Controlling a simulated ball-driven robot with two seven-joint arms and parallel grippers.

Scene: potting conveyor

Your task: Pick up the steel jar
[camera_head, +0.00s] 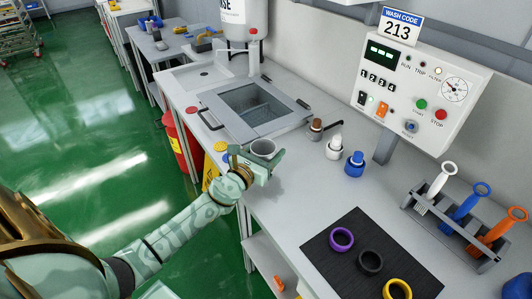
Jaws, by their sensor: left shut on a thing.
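The steel jar (263,148) is a grey, open-topped cylinder near the front edge of the counter, just in front of the sink basin. My left gripper (257,163) reaches in from the lower left and is shut on the jar. The jar is upright, its dark mouth facing up. The gripper covers its lower part, and I cannot tell whether its base touches the counter. My right gripper is not in view.
The grey counter (290,208) is clear to the right of the jar. Brown (316,127), white (334,148) and blue (354,164) bottles stand behind. A black mat (335,270) holds three rings. A brush rack (455,228) stands at right. The basin (225,118) lies beyond the jar.

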